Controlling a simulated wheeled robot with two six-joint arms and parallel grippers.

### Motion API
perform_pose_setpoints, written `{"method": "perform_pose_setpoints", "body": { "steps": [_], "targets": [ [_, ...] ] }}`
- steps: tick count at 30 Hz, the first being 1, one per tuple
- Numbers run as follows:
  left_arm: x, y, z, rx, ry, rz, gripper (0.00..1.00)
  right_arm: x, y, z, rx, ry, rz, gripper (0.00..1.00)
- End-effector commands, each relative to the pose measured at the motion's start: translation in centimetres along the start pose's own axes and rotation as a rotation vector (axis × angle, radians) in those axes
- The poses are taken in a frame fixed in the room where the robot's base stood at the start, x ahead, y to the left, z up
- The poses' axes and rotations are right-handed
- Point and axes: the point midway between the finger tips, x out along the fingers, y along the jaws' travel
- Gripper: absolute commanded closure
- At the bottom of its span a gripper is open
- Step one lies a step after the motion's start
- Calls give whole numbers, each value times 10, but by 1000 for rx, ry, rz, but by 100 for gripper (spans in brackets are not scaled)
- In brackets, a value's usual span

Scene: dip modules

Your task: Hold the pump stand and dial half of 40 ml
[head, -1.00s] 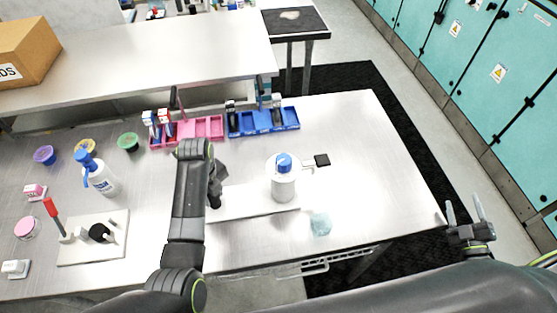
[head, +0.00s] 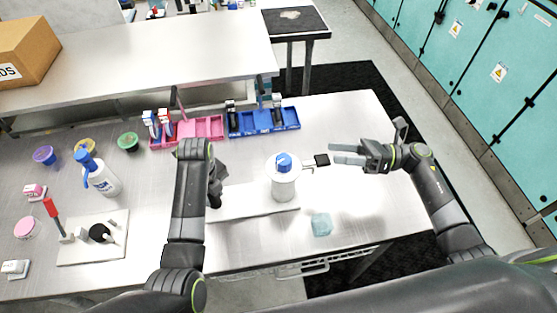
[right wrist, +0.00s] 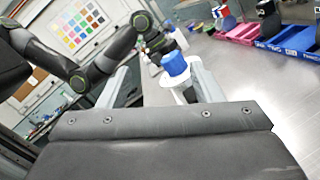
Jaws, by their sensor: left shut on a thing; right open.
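The pump stand is a white base plate (head: 235,203) with a white cylinder (head: 284,188) standing on its right part. My left gripper (head: 214,192) is shut on the left part of the stand; my arm partly hides the grip. My right gripper (head: 347,154) is open and empty, just right of the black block, fingers pointing at the stand. In the right wrist view the blue dial (right wrist: 174,64) shows between the open fingers.
A pale blue translucent cube (head: 321,224) lies in front of the stand. Pink (head: 208,128) and blue (head: 270,121) trays stand behind it. A white bottle with a blue pump (head: 102,178) and a plate with a red-handled tool (head: 85,250) are at left. The table's right part is clear.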

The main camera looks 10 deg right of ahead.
Motion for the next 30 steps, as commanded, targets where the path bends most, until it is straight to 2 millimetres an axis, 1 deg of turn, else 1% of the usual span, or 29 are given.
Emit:
{"method": "perform_pose_setpoints", "body": {
  "steps": [1, 6, 12, 17, 20, 23, 30],
  "targets": [
    [0, 0, 0, 1, 1, 0, 100, 10, 1, 3, -73, 63, 14, 41],
    [0, 0, 0, 1, 1, 0, 100, 33, 0, 6, -301, 274, 35, 41],
    [0, 0, 0, 1, 1, 1, 100, 43, -5, 10, -473, 436, 40, 41],
    [0, 0, 0, 0, 1, 1, 100, 47, -8, 11, -527, 488, 40, 41],
    [0, 0, 0, 0, 1, 1, 100, 54, -8, 7, -533, 493, 40, 41],
    [0, 0, 0, 0, 1, 1, 100, 67, -9, 1, -531, 491, 41, 41],
    [0, 0, 0, 0, 1, 1, 100, 108, -14, -21, -528, 490, 41, 41]
  ]
}}
